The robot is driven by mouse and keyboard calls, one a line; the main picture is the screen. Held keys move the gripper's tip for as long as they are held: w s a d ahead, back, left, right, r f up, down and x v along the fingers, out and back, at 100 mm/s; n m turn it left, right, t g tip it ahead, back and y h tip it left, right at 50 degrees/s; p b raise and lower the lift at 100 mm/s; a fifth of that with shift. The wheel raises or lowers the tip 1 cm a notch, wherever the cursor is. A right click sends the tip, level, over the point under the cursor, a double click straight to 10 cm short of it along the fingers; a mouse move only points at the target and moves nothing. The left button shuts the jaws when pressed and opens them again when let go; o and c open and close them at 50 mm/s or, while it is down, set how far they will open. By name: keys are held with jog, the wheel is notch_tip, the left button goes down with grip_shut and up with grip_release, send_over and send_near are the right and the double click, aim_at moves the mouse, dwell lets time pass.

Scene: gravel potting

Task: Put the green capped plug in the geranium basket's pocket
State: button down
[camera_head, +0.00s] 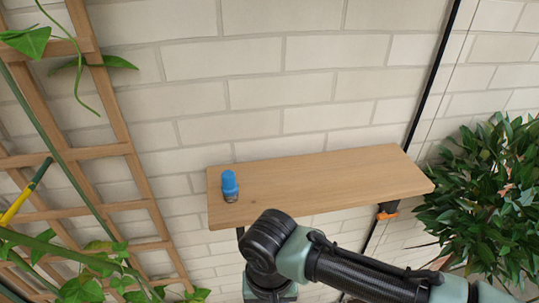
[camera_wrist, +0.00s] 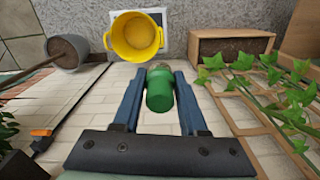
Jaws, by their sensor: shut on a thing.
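The green capped plug (camera_wrist: 160,92) is in the wrist view, between the two blue fingers of my gripper (camera_wrist: 160,73). My gripper is shut on it, and its rounded green end faces the camera. Its far end is partly hidden by the green part. No geranium basket or pocket can be made out in either view. In the head view only my arm shows, at the bottom; the gripper and the plug are out of sight there.
A wooden shelf (camera_head: 320,184) on the brick wall holds a blue-capped plug (camera_head: 229,184) at its left end. A trellis (camera_head: 118,120) with vines stands left, a leafy bush (camera_head: 485,195) right. The wrist view shows a yellow bucket (camera_wrist: 127,45), a brown planter box (camera_wrist: 215,47) and a grey pot (camera_wrist: 68,50).

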jog(key=shift+s+f, duration=0.15)
jog(key=shift+f, duration=0.1)
notch_tip(320, 180, down, 8)
jog(key=s, duration=0.2)
jog(key=shift+a+f+m, duration=0.15)
jog(key=shift+f+m, duration=0.1)
jog(key=shift+m, duration=0.05)
